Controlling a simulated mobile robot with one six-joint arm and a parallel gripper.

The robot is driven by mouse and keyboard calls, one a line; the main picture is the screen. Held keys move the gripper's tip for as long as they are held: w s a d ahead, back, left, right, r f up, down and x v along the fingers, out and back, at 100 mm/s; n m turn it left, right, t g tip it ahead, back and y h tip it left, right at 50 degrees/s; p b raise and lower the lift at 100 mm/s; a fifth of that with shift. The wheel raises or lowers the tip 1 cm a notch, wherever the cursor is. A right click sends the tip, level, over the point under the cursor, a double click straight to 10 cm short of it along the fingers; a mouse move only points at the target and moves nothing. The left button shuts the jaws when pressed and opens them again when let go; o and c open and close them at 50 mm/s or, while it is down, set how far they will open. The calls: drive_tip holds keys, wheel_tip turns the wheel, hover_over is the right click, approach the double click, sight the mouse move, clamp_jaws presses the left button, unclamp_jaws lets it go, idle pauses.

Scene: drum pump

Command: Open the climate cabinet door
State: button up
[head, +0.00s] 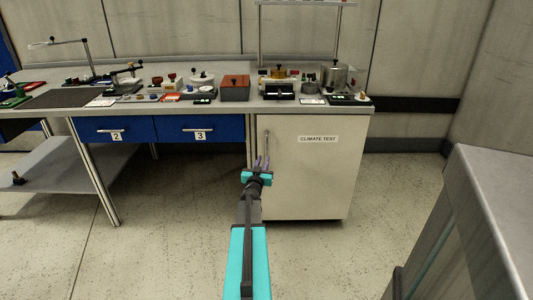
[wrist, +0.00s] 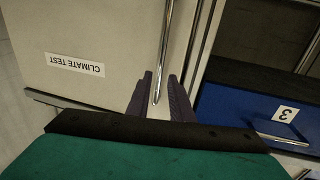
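The climate cabinet door (head: 310,175) is a cream panel labelled CLIMATE TEST. It looks closed, and its label shows upside down in the wrist view (wrist: 75,65). A slim vertical metal handle (head: 267,141) is near the door's left edge; it also shows in the wrist view (wrist: 165,35). My gripper (head: 261,159) is in front of the handle's side of the door. In the wrist view its two dark fingers (wrist: 161,78) are apart, one on each side of the handle in the picture. Contact with the handle cannot be told.
Blue drawers 2 (head: 117,131) and 3 (head: 201,134) are left of the cabinet. The worktop (head: 235,107) above holds several instruments and boxes. A grey bench (head: 500,200) stands at the front right. The floor before the cabinet is clear apart from my arm.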

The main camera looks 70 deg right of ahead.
sight(266, 152)
drive_tip(key=shift+w+d+b, duration=0.1)
drive_tip(key=shift+w+d, duration=0.15)
drive_tip(key=shift+d, duration=1.1)
drive_tip(key=shift+w+d+b, duration=0.1)
drive_tip(key=shift+w+d, duration=0.1)
drive_tip(key=shift+d, duration=1.2)
drive_tip(key=shift+w+d+b, duration=0.1)
drive_tip(key=shift+w+d, duration=0.15)
drive_tip(key=shift+d, duration=1.1)
